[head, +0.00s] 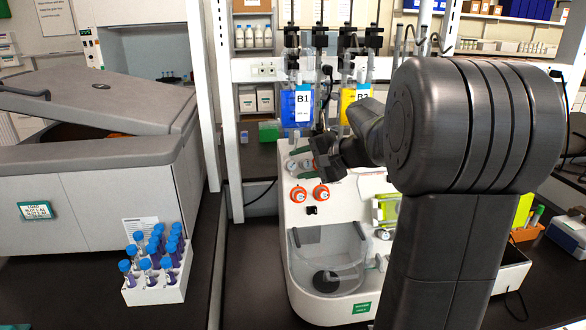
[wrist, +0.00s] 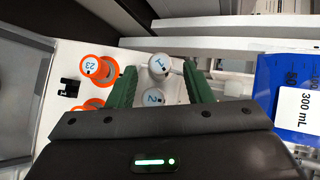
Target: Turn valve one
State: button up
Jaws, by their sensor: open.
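Valve one (wrist: 159,67) is a white round knob marked 1 on the white processor's panel. In the wrist view it lies between the tips of my gripper (wrist: 160,76), whose green fingers stand apart on either side of it. I cannot tell whether either finger touches it. A second white knob marked 2 (wrist: 153,97) sits just below it, partly hidden by my gripper. In the head view my gripper (head: 306,157) is over the upper front of the processor (head: 345,222). Small pale knobs show there, but their numbers cannot be read.
Orange knobs, one marked 23 (wrist: 92,66), sit left of my gripper. A blue bag marked B1 (head: 296,108) and a yellow bag (head: 349,100) hang behind the processor. A rack of blue-capped tubes (head: 158,287) and a grey centrifuge (head: 112,200) stand at left.

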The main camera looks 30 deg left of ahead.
jog(key=w+b+v, duration=0.1)
jog(key=v, duration=0.8)
jog(key=shift+s+d, duration=0.2)
jog(key=shift+s, duration=0.3)
jog(key=shift+r, duration=0.15)
